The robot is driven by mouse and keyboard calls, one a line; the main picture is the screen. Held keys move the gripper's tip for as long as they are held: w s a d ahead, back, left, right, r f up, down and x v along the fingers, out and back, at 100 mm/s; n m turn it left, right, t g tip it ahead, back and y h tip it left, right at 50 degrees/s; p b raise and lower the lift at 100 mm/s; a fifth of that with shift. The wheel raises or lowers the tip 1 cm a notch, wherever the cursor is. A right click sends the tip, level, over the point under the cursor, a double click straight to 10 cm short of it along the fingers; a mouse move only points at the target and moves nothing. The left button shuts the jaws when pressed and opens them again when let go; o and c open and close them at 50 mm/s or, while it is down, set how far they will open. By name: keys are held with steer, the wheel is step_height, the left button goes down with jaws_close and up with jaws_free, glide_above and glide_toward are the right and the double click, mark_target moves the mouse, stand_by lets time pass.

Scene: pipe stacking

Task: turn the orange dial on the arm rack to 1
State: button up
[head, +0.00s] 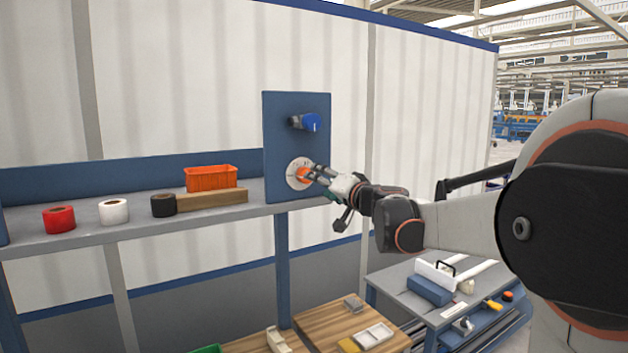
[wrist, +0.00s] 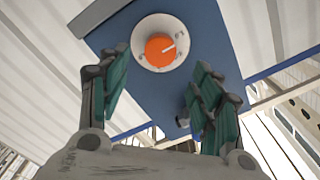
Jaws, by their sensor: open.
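The orange dial (head: 302,175) sits on a round white plate on the blue panel at the right end of the shelf. In the wrist view the dial (wrist: 158,50) is at the top middle, with a white mark pointing right and slightly up. Marks on the white plate (wrist: 142,28) are too small to read.
A blue knob (head: 304,122) sticks out of the panel (head: 283,108) above the dial. The shelf (head: 140,231) to the left holds red tape (head: 59,219), white tape (head: 114,211), black tape (head: 163,205), a wooden block (head: 215,199) and an orange bin (head: 211,178). Cluttered worktables stand below.

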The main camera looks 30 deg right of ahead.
steer(key=shift+s, duration=1.6)
